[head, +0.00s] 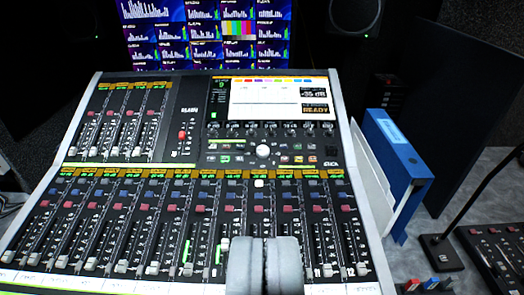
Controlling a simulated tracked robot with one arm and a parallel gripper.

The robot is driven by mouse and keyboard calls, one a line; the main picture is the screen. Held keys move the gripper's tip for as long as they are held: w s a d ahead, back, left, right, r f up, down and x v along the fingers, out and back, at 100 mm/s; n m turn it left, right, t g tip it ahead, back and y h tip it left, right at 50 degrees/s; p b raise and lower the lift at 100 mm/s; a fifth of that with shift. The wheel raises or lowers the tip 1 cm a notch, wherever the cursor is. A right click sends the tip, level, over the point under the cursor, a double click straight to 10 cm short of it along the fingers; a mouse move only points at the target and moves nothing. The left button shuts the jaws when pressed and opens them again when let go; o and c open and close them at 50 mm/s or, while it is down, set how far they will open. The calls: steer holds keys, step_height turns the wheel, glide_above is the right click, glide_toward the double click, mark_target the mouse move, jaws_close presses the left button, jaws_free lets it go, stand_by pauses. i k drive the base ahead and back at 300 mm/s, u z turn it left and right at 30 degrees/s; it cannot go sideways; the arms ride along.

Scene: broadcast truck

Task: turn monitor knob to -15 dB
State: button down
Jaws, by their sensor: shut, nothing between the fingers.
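The mixing console (72,120) fills the middle of the head view. A white round knob (263,150) sits below its screen (264,98), in the upper right section; its label is too small to read, so I cannot tell for sure that it is the monitor knob. A dark readout (313,93) at the screen's right side seems to show -35 dB. My gripper (263,243) shows at the bottom centre, its two grey fingers shut together and empty. It appears in front of the lower faders, below the white knob in the picture and apart from it.
A row of small dark knobs (270,129) runs just above the white knob. Faders (91,264) line the console's lower part. A blue binder (398,160) stands right of the console, near a gooseneck microphone (440,251). A monitor wall (205,30) is behind.

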mark_target(263, 152)
steer(key=z, duration=0.1)
steer(key=k, duration=0.4)
steer(key=u, duration=0.1)
steer(key=i, duration=1.3)
steer(key=z, duration=0.55)
